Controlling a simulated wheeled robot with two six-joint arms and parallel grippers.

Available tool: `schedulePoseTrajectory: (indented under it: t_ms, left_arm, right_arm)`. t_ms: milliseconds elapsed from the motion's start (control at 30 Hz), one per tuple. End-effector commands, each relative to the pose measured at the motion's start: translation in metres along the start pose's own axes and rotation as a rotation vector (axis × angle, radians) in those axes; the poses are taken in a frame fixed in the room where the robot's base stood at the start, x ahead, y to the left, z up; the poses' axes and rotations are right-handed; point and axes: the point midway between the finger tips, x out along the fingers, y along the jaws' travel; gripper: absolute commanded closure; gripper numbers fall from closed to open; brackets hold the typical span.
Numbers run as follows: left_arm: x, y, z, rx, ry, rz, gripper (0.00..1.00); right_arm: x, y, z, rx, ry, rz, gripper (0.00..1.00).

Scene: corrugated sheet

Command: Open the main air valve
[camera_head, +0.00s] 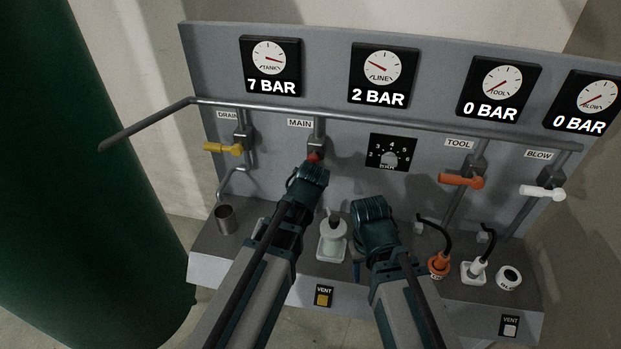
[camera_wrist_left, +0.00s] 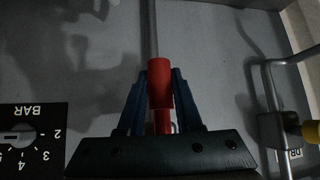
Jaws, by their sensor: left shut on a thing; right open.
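The main valve is under the MAIN label (camera_head: 300,124) on the grey panel. Its red handle (camera_head: 313,157) shows only in part in the head view, above my left gripper (camera_head: 310,172). In the left wrist view the red handle (camera_wrist_left: 160,85) sits between the two blue fingers of my left gripper (camera_wrist_left: 160,95), which is shut on it. There it appears roughly in line with the grey pipe (camera_wrist_left: 150,30). My right gripper (camera_head: 372,212) is open in front of the panel's lower middle, apart from the valve handles; its fingertips are mostly hidden.
Gauges read TANK 7 bar (camera_head: 270,66), LINE 2 bar (camera_head: 384,75), TOOL and BLOW 0 bar. Yellow drain (camera_head: 222,148), orange tool (camera_head: 461,181) and white blow (camera_head: 543,191) handles flank the main valve. A grey rail (camera_head: 400,125) crosses above. A cup (camera_head: 225,219) stands on the ledge.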

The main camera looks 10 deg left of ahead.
Motion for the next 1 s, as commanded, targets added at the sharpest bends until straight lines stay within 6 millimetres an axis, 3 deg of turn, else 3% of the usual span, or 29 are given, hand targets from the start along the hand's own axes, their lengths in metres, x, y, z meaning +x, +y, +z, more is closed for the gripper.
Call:
schedulePoseTrajectory:
  t_ms: [433,467,600,1000]
  left_arm:
    - [-0.0002,0.002,0.0006,-0.013,-0.004,0.01,1.0]
    - [-0.0002,0.002,0.0006,-0.013,-0.004,0.01,0.63]
    - [-0.0002,0.0017,0.0004,-0.011,-0.003,0.009,0.38]
    - [-0.0029,0.0002,-0.0007,-0.009,-0.002,0.007,0.37]
  right_arm:
    - [-0.0003,0.0,0.0,0.0,0.0,0.0,0.5]
    - [-0.0003,0.0,0.0,0.0,0.0,0.0,0.5]
    - [-0.0003,0.0001,0.0,0.0,0.0,0.0,0.5]
    - [-0.0029,0.0003,0.0002,0.0,0.0,0.0,0.5]
